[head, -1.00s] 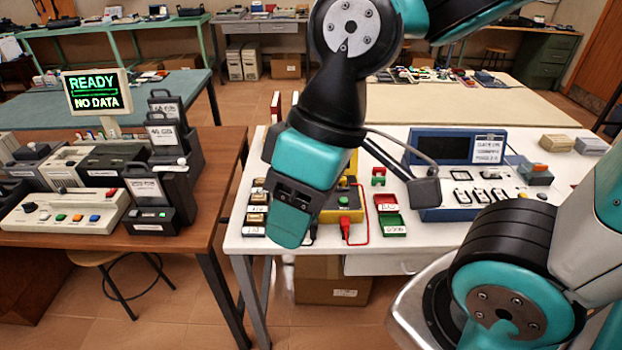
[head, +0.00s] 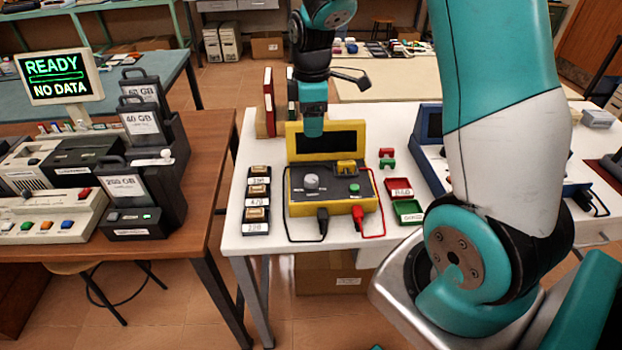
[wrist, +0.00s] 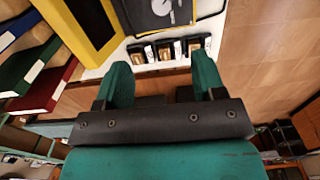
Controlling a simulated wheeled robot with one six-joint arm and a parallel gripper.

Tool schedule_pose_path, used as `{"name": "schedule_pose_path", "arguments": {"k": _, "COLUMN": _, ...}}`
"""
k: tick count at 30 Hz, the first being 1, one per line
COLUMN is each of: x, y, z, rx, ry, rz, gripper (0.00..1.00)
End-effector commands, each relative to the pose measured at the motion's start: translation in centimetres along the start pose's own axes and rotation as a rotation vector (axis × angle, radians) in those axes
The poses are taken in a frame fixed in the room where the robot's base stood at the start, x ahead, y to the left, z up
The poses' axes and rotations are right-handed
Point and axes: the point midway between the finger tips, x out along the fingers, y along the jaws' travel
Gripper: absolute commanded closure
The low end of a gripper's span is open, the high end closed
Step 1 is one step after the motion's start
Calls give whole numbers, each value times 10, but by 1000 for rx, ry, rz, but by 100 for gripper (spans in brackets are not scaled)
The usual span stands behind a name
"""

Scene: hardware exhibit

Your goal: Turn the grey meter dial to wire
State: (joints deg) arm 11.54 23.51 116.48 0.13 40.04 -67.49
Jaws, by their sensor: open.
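The yellow meter (head: 330,206) stands on the white table, with a dark screen and a dark front panel. Its grey dial (head: 311,181) is on the left of that panel; I cannot read the marks around it. In the wrist view the dial (wrist: 161,7) shows at the top edge, partly cut off. My gripper (head: 314,128) is above and behind the panel, in front of the meter's screen, apart from the dial. In the wrist view my gripper (wrist: 160,82) has its two teal fingers apart with nothing between them.
Several labelled dark blocks (head: 257,196) stand left of the meter. Black and red leads run from its front. Red (head: 398,187) and green (head: 408,211) trays lie to its right. Binders (head: 269,102) stand behind it at left. A blue device is partly hidden by my arm.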

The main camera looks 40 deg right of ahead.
Motion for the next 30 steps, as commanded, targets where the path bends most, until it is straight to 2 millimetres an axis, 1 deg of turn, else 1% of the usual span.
{"name": "schedule_pose_path", "arguments": {"k": 5, "x": 31, "y": -2, "z": -1, "rx": -2, "ry": -2, "rz": -6, "gripper": 37}}
{"name": "schedule_pose_path", "arguments": {"k": 12, "x": 87, "y": -3, "z": -1, "rx": -2, "ry": -1, "rz": -6, "gripper": 37}}
{"name": "schedule_pose_path", "arguments": {"k": 18, "x": 129, "y": -3, "z": -1, "rx": -2, "ry": -1, "rz": -5, "gripper": 37}}
{"name": "schedule_pose_path", "arguments": {"k": 21, "x": 145, "y": -2, "z": -1, "rx": -2, "ry": 0, "rz": -4, "gripper": 37}}
{"name": "schedule_pose_path", "arguments": {"k": 24, "x": 156, "y": -2, "z": -2, "rx": -2, "ry": 1, "rz": -2, "gripper": 37}}
{"name": "schedule_pose_path", "arguments": {"k": 30, "x": 165, "y": -2, "z": -2, "rx": -2, "ry": 2, "rz": 0, "gripper": 37}}
